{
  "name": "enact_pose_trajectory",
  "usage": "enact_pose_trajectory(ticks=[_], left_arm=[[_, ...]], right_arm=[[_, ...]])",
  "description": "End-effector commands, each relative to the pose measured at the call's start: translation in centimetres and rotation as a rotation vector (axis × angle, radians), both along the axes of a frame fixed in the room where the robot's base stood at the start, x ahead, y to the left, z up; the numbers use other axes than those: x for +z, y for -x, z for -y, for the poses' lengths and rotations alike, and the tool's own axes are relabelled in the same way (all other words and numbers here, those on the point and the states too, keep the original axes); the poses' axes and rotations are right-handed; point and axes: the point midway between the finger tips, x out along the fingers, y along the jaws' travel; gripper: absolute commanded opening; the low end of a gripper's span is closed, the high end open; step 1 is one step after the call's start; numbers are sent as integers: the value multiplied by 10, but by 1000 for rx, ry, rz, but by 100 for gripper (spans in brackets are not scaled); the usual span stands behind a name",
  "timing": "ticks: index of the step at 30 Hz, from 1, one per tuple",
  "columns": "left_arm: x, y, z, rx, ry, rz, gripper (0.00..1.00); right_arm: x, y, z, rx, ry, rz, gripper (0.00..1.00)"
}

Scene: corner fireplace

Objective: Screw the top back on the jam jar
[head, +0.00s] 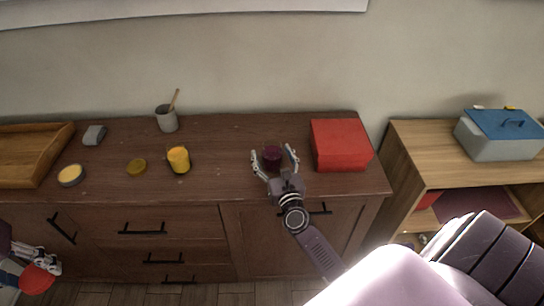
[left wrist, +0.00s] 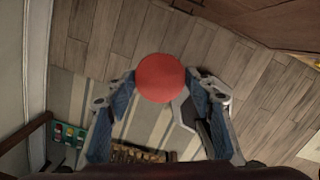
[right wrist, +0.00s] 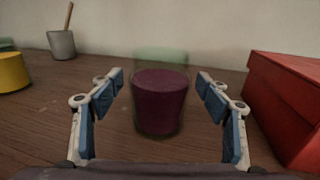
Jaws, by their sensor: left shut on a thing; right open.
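The jam jar (head: 272,154) stands upright on the brown cabinet top, with dark purple contents and a faint clear rim above them in the right wrist view (right wrist: 160,103). No lid shows on it. My right gripper (head: 273,157) is open, with its fingers on either side of the jar; in the right wrist view gaps show between the fingers and the jar. My left gripper (head: 45,268) is shut on a round red lid (head: 37,279), low in front of the cabinet at far left. The lid fills the space between the fingertips in the left wrist view (left wrist: 160,78).
A red box (head: 340,143) stands close right of the jar.

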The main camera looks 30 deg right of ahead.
Motion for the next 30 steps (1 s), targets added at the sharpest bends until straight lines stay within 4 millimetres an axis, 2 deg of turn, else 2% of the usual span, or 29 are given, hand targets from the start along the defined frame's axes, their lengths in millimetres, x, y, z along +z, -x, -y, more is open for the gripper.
enact_pose_trajectory(ticks=[11,26,30], left_arm=[[0,0,0,0,0,0,38],[0,0,0,0,0,0,38],[0,0,0,0,0,0,38]], right_arm=[[-1,-1,1,0,1,-1,69],[0,-1,1,0,1,0,14],[1,-2,1,-1,2,3,12]])
